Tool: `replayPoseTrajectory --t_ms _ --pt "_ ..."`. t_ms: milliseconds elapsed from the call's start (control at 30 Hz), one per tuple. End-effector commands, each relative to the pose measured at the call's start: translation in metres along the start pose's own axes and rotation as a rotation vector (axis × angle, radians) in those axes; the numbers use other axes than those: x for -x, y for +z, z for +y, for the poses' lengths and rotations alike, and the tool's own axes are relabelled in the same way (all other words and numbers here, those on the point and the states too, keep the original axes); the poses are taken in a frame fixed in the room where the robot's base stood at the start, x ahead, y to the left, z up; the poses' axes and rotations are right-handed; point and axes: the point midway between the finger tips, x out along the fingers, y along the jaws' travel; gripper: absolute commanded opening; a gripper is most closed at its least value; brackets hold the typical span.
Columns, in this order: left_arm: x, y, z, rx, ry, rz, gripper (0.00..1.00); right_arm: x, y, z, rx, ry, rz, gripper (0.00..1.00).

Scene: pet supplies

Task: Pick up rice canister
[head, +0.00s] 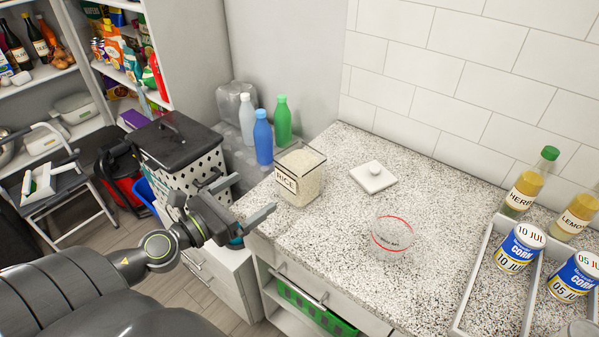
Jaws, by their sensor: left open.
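The rice canister (302,178) is a clear square container filled with pale rice, with a white RICE label on its front. It stands upright and open-topped near the left front corner of the speckled counter (330,232). A white square lid (372,177) with a knob lies on the counter to its right. My left gripper (250,199) is open and empty, just left of the canister, with its fingers pointing towards it and apart from it. My right gripper is not in view.
A clear round bowl with a red rim line (392,234) stands right of the canister. Blue (263,138) and green (283,120) bottles stand behind left. A dark-lidded bin (180,150) is at the left.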

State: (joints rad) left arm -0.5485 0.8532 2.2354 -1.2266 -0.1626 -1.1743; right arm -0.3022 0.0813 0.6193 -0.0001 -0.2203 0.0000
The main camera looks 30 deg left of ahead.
Motion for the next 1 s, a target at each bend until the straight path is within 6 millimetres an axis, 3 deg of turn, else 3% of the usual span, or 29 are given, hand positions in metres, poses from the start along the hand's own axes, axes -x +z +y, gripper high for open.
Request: replayPoseTrajectory --t_ms 333,600,800,1000 --pt "-0.029 0.006 -0.001 0.009 0.001 -0.004 1.0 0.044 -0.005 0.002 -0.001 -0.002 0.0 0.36" --pt "-0.068 0.006 -0.001 0.007 0.001 -0.005 1.0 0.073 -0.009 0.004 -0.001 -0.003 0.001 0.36" --pt "-0.095 0.003 -0.001 0.005 0.0 -0.003 1.0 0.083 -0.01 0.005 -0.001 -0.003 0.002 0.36" --pt "-0.105 0.001 -0.002 0.005 -0.002 -0.002 1.0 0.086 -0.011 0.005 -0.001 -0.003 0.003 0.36"
